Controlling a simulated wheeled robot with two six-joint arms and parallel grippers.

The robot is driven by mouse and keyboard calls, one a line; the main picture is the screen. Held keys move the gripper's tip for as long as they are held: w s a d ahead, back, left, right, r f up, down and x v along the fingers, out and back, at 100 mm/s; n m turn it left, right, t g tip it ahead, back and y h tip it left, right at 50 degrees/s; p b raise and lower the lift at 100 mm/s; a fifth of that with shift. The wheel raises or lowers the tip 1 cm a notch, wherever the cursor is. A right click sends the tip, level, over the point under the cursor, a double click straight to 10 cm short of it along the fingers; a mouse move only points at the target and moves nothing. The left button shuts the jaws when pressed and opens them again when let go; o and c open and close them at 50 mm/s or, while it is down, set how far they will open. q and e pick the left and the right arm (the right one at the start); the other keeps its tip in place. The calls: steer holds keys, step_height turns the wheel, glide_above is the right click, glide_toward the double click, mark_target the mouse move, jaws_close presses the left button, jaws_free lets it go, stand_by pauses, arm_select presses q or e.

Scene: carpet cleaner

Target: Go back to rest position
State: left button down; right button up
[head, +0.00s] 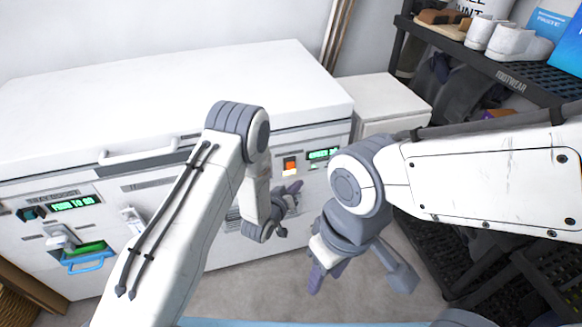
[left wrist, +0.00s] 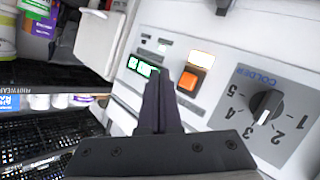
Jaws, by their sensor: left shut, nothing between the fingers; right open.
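My left arm comes in from the left in the head view, and its gripper (head: 291,189) is by the front panel of a white chest machine (head: 180,85). In the left wrist view the left gripper's fingers (left wrist: 160,95) are together with nothing between them. They are in front of the panel, near a lit orange switch (left wrist: 189,80) and a green display (left wrist: 142,67); contact cannot be told. My right gripper (head: 355,282) is lower in the head view, open and empty, above the floor in front of the machine.
A dark footwear rack (head: 510,75) with white shoes (head: 508,42) stands at the right. A smaller white cabinet (head: 385,100) is beside the machine. A numbered dial (left wrist: 265,103) is on the panel. A blue handle (head: 85,262) is at the machine's left front. Carpeted floor (head: 260,290) lies in front.

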stand_by(0.7)
arm_select(q)
steer(key=s+d+r+m+g+y, duration=0.1)
steer(key=s+d+r+m+g, duration=0.15)
steer(key=s+r, duration=0.35)
steer(key=s+d+r+m+g+y, duration=0.1)
steer(key=s+r+g, duration=0.35)
steer(key=r, duration=0.25)
steer(key=s+a+r+m+g+y+p, duration=0.1)
steer(key=s+a+r+m+g+y, duration=0.25)
steer(key=s, duration=1.05)
steer(key=s+a+r+m+g, duration=0.1)
steer(key=s+a+r+g, duration=0.35)
steer(key=s, duration=0.85)
step_height(320, 180, up, 16)
steer(key=t+p, duration=0.1)
steer(key=p, duration=1.4)
steer(key=shift+r+t, duration=0.15)
steer(key=shift+t, duration=0.25)
